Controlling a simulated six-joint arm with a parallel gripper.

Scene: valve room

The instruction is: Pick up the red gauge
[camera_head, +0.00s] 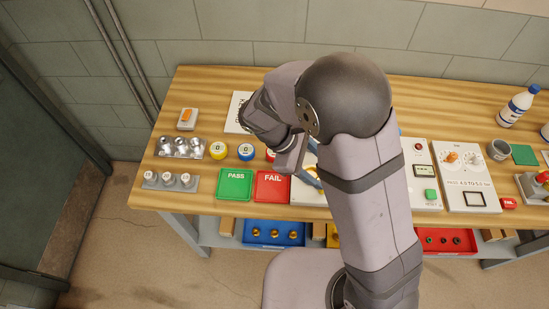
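The red gauge (270,155) is a small round piece on the wooden bench, right of the blue gauge (246,152) and the yellow gauge (218,150). Only its left part shows; my arm's end hides the rest. My gripper (290,160) is beside or above it, pointing down toward the bench. Its fingers are mostly hidden by my wrist, so I cannot tell whether they are open or touch the gauge.
A green PASS tray (233,192) and a red FAIL tray (271,193) lie in front of the gauges. Metal holders (181,147) with round parts stand at the left. White test panels (462,175), a cup (499,150) and a bottle (518,106) are to the right.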

